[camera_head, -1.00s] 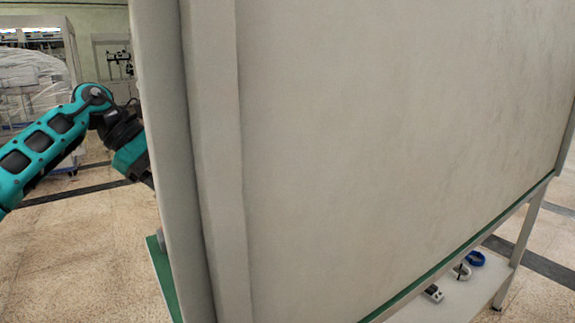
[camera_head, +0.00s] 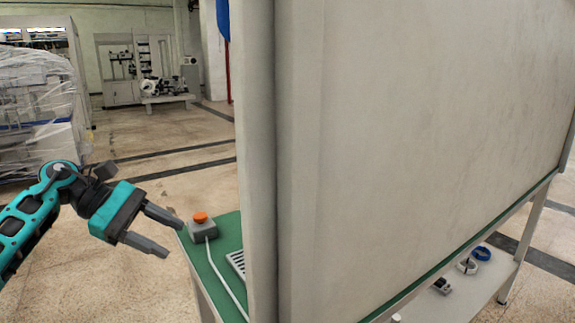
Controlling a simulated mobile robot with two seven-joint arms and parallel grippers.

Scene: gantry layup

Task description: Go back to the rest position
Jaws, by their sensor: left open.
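My left gripper (camera_head: 167,234) reaches in from the left on its teal arm. Its two dark fingers are spread apart with nothing between them. It is in the air just left of the green table's (camera_head: 226,221) corner, close to a grey box with an orange button (camera_head: 201,226). My right gripper does not show.
A large pale panel (camera_head: 430,130) stands on the table and fills the middle and right, hiding most of the tabletop. A lower shelf (camera_head: 470,296) holds small parts and a blue ring (camera_head: 482,254). A plastic-wrapped stack (camera_head: 40,110) stands at the far left. The floor between is clear.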

